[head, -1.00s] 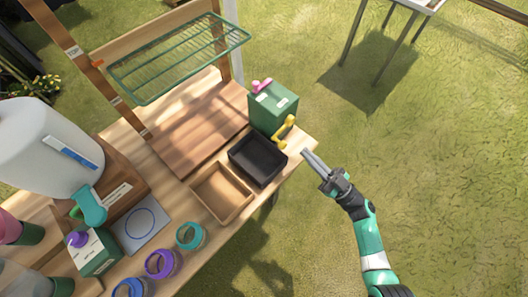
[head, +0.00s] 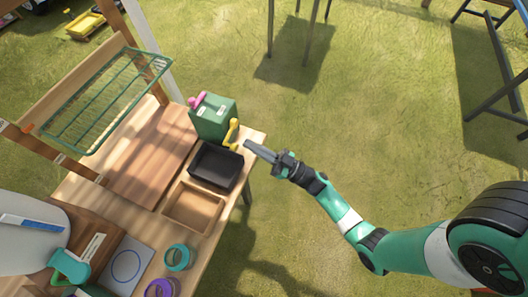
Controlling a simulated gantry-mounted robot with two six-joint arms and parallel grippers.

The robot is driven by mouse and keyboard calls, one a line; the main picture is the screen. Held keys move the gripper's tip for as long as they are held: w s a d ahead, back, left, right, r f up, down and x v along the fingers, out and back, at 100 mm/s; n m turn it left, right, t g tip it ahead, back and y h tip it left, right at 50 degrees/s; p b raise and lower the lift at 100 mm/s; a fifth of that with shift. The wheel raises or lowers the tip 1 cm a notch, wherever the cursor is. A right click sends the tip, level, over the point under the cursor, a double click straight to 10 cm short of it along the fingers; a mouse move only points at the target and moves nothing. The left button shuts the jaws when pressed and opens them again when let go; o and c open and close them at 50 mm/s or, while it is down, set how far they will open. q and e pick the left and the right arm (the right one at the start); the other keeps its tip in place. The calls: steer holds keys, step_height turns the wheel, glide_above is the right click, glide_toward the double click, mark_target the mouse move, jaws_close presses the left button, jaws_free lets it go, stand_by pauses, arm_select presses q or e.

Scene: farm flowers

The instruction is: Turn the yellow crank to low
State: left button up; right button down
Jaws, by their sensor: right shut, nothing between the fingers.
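The yellow crank (head: 233,132) sits on the right side of a green box (head: 213,118) at the table's far right corner. Its arm slants, with one end higher and the other lower near the black tray. My right gripper (head: 250,147) is shut and empty. Its fingertips point left toward the crank, just right of it in the picture, and appear apart from it. A pink knob (head: 197,100) is on top of the green box. The labels are too small to read. My left gripper is not in view.
A black tray (head: 231,184) and a wooden tray (head: 179,220) stand in front of the green box. A green wire rack (head: 72,139) stands over the wooden board at left. Teal (head: 178,254) and purple (head: 161,289) rings lie near the front edge. Open grass lies right of the table.

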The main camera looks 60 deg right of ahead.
steer(key=x, duration=0.4)
step_height(320, 180, down, 3)
steer(key=b, duration=0.2)
steer(key=shift+f+b, duration=0.2)
steer(key=shift+b, duration=0.15)
steer(key=shift+a+f, duration=0.1)
steer(key=shift+f, duration=0.25)
